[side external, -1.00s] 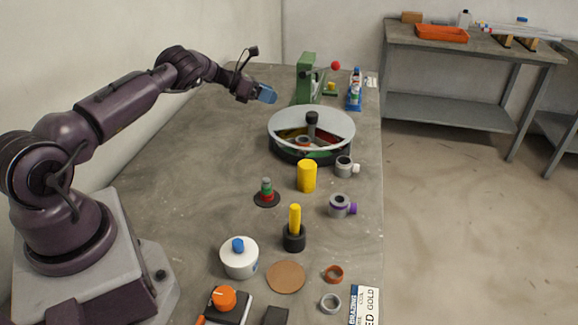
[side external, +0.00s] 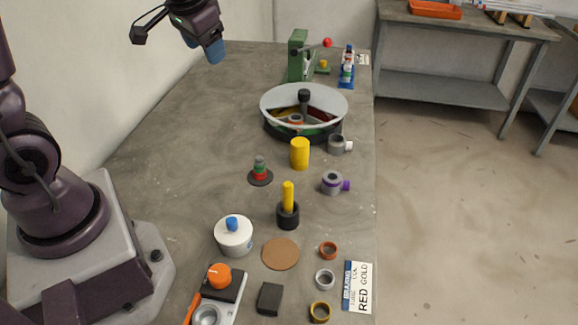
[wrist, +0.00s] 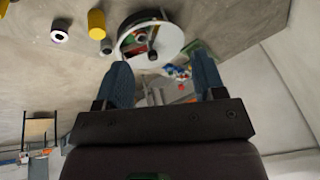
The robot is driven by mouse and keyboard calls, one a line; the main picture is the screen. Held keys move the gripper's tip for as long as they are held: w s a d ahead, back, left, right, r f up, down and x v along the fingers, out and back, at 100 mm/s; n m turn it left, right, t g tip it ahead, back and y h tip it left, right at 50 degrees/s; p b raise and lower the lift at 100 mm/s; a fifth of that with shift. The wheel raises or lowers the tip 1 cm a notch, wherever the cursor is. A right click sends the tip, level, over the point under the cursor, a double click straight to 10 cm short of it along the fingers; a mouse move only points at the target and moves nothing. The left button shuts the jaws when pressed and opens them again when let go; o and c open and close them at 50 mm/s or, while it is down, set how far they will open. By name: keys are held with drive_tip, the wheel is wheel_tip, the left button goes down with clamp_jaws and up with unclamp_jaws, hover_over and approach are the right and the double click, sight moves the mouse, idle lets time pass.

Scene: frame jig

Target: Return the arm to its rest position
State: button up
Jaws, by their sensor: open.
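My gripper (side external: 205,52) is at the upper left of the side view, raised well above the table and near the wall. In the wrist view its two blue fingers (wrist: 163,85) stand apart with nothing between them. Most of my forearm is cut off by the top edge of the side view. The grey table (side external: 190,125) lies below, and my gripper touches nothing on it.
A round tray with a partial white lid (side external: 270,100), a green press (side external: 297,58), a yellow cylinder (side external: 300,154), a white lidded pot (side external: 233,238) and several rings stand on the table. The left middle of the table is clear. A second bench (side external: 440,88) stands behind.

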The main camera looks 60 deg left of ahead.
drive_tip(key=s+d+r+m+t+h, duration=0.1)
drive_tip(key=s+d+r, duration=0.2)
drive_tip(key=s+d, duration=0.3)
drive_tip(key=s+d+r+m+t+h, duration=0.1)
drive_tip(key=s+d+r+h, duration=0.1)
drive_tip(key=s+d, duration=0.4)
drive_tip(key=d+r, duration=0.1)
drive_tip(key=d, duration=0.4)
drive_tip(key=shift+s+r, duration=0.15)
drive_tip(key=shift+s, duration=0.05)
